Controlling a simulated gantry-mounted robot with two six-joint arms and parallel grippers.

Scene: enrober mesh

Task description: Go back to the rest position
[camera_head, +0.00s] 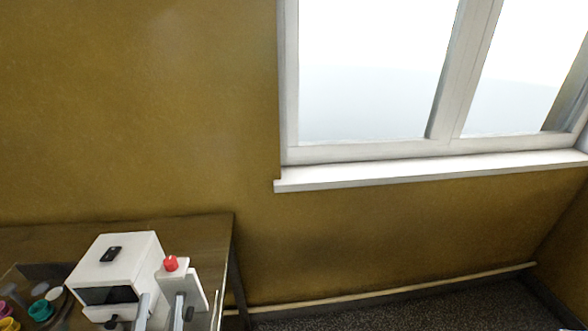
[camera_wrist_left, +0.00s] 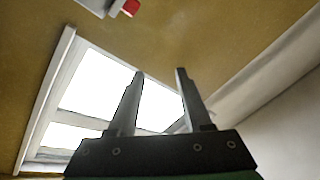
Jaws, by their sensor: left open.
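My left gripper (camera_head: 162,297) shows at the bottom of the head view as two grey fingers in front of the white machine (camera_head: 118,262). In the left wrist view my left gripper (camera_wrist_left: 159,73) is open, with nothing between its two dark fingers. The gripper's base fills the bottom of that view. I cannot make out my right gripper in either view.
The machine has a red knob (camera_head: 171,263) and stands on a brown table (camera_head: 205,228). Several coloured cups (camera_head: 40,310) sit at its left. A window (camera_head: 370,80) with a white sill is at the right. Open floor (camera_head: 420,308) lies below it.

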